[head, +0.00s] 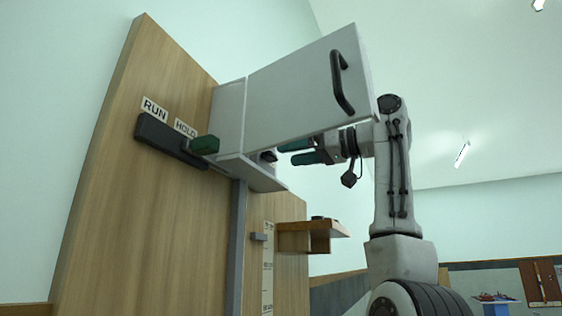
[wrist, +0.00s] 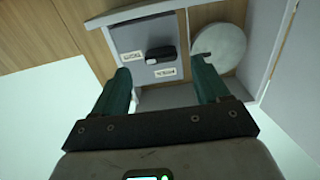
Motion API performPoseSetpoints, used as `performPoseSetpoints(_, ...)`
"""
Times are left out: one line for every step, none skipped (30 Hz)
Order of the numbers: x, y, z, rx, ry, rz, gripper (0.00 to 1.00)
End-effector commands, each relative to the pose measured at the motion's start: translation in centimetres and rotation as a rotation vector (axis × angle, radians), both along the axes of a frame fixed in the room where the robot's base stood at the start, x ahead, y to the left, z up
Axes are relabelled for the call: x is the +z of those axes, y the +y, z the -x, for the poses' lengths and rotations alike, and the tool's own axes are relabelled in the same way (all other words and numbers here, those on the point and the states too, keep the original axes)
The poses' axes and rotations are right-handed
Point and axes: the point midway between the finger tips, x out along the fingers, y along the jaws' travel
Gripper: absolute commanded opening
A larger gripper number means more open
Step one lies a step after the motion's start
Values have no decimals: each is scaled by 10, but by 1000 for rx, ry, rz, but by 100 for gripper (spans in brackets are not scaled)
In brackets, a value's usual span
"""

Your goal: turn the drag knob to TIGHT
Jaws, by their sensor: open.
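The drag knob appears to be the dark bar-shaped knob (wrist: 161,52) on a grey plate (wrist: 125,35) in the wrist view. Its white end points left in the picture, toward one small label (wrist: 132,56). A second label (wrist: 165,73) lies below it. Both labels are too small and tilted to read surely. My gripper (wrist: 161,66) has its teal fingers wide apart and empty, one to either side of the knob in the picture, with no contact visible. In the head view my gripper (head: 286,153) is beside the box opening, under the door.
The box's white door (head: 290,90), with a black handle (head: 342,83), stands open above my gripper. A pale disc (wrist: 221,47) is beside the knob plate. A green-handled slider (head: 205,145) sits near the HOLD label (head: 185,128). A wooden shelf (head: 310,230) is lower down.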

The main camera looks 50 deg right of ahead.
Motion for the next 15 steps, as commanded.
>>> performPoseSetpoints(-3, -4, 11, -3, -4, 2, 74)
performPoseSetpoints(-2, -6, 16, -2, -4, 2, 74)
performPoseSetpoints(-2, -8, 23, -2, -3, 1, 74)
performPoseSetpoints(-2, -10, 28, -2, -3, 1, 74)
performPoseSetpoints(-2, -11, 32, -1, -3, 1, 74)
performPoseSetpoints(-2, -13, 38, -1, -2, 2, 74)
performPoseSetpoints(-1, -15, 41, -1, -2, 0, 74)
performPoseSetpoints(-1, -16, 45, -2, -2, 0, 74)
performPoseSetpoints(-1, -18, 48, -1, -2, 0, 74)
performPoseSetpoints(-1, -18, 51, -1, -1, 0, 74)
performPoseSetpoints(-1, -19, 52, -1, -1, 0, 74)
performPoseSetpoints(-1, -20, 54, 0, 0, 0, 74)
performPoseSetpoints(-1, -20, 55, 0, 0, 0, 74)
performPoseSetpoints(-1, -20, 56, 0, 0, 0, 74)
performPoseSetpoints(0, -20, 57, 1, 0, 0, 74)
